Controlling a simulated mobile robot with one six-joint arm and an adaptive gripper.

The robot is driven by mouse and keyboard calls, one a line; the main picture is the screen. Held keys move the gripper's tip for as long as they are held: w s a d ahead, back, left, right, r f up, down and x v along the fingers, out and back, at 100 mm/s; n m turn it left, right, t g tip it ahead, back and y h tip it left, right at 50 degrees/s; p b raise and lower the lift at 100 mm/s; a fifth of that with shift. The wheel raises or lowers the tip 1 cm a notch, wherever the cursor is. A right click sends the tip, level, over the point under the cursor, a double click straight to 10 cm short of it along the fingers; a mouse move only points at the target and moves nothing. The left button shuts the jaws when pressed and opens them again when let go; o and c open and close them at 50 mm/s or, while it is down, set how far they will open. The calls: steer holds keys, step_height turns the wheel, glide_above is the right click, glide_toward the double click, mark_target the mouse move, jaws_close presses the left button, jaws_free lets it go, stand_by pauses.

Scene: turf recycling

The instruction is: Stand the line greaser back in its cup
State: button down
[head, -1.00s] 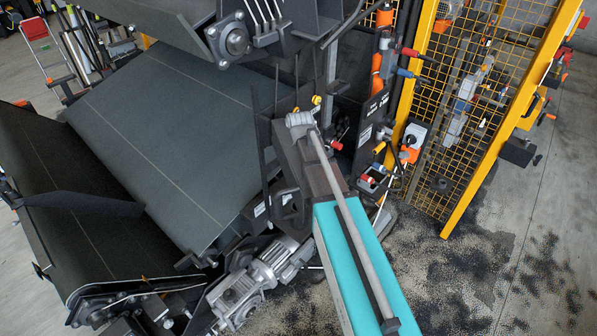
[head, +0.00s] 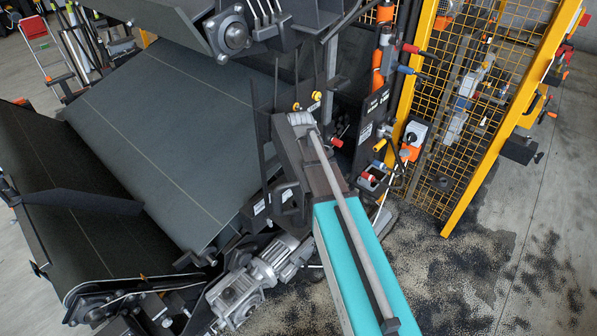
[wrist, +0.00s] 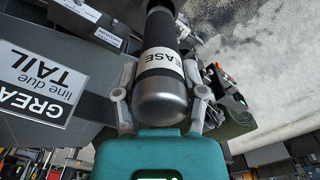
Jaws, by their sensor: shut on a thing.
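The line greaser (wrist: 160,101) shows in the wrist view as a dark cylinder with a rounded silver end. A white label on it shows the letters "EASE". My gripper (wrist: 162,78) is shut on it, with one pale finger on each side of the body. The silver end points towards the wrist camera, and the dark part runs away from it. I cannot pick out the cup in either view.
A sign (wrist: 38,88) reading "GREASE line due TAIL" is left of the greaser. In the head view, a wide dark belt (head: 165,140) lies left, with a geared motor (head: 250,278) below. A yellow mesh guard (head: 465,110) stands right. Dark granules (head: 460,275) cover the floor.

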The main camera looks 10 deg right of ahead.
steer(key=shift+f+b, duration=3.85)
steer(key=shift+f, duration=0.05)
stand_by(0.6)
steer(key=shift+c, duration=0.4)
jaws_free()
steer(key=shift+r, duration=0.2)
step_height(320, 180, up, 12)
steer(key=p, duration=1.2)
steer(key=shift+r+p, duration=0.15)
steer(key=shift+p, duration=0.25)
stand_by(0.4)
